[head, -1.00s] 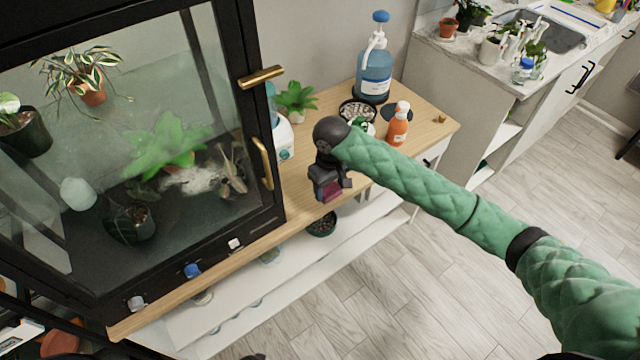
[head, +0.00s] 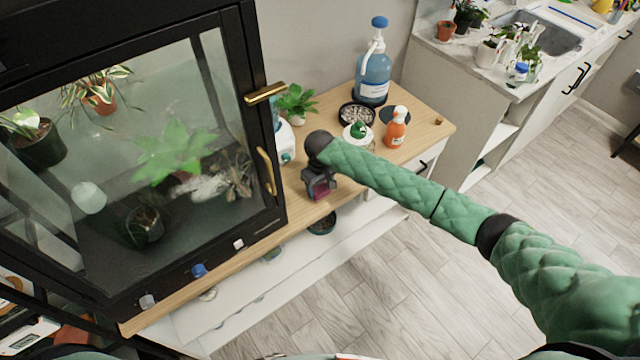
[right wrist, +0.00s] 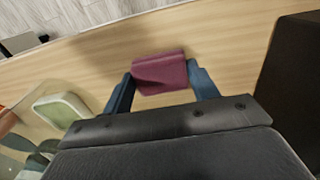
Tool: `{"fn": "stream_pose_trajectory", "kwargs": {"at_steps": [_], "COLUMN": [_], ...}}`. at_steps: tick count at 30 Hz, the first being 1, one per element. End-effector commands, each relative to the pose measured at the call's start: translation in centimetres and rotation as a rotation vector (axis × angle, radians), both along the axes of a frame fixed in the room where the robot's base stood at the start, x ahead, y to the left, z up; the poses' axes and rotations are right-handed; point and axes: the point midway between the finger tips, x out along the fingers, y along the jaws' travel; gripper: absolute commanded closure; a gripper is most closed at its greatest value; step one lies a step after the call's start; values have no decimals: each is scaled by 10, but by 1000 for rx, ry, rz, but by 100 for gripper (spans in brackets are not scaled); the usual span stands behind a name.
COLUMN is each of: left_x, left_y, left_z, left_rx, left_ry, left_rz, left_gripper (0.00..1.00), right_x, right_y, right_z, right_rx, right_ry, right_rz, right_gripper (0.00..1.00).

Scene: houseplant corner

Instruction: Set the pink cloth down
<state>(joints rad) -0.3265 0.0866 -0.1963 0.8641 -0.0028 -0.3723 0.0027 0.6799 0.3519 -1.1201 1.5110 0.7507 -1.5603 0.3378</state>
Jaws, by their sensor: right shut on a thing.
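The pink cloth (head: 321,194) is a small folded, dark pink-magenta piece. My right gripper (head: 319,187) is shut on it, near the front edge of the wooden cabinet top (head: 420,110). In the right wrist view the cloth (right wrist: 160,72) sits between the two blue fingers of the right gripper (right wrist: 161,80), with wood grain behind it. I cannot tell whether the cloth touches the wood. My left gripper is not in view.
A glass plant cabinet (head: 265,170) with brass handles stands left of my right gripper. An orange bottle (head: 396,130), a blue pump bottle (head: 373,75), a dish of pebbles (head: 357,115) and a potted plant (head: 296,102) stand behind. Bare wood lies around the cloth.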

Motion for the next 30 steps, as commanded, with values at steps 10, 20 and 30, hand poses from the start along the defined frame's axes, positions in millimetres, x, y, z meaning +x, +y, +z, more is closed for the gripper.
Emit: {"fn": "stream_pose_trajectory", "kwargs": {"at_steps": [10, 20, 30], "left_x": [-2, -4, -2], "left_y": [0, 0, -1], "left_z": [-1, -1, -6], "left_rx": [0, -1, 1], "left_ry": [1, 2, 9], "left_rz": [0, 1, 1], "left_gripper": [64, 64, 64], "right_x": [0, 0, 1], "right_y": [0, 0, 1], "right_z": [-3, -4, 11], "right_rx": [0, 1, 2], "right_ry": [0, -1, -2], "right_rz": [0, 0, 0], "right_gripper": [62, 19, 19]}}
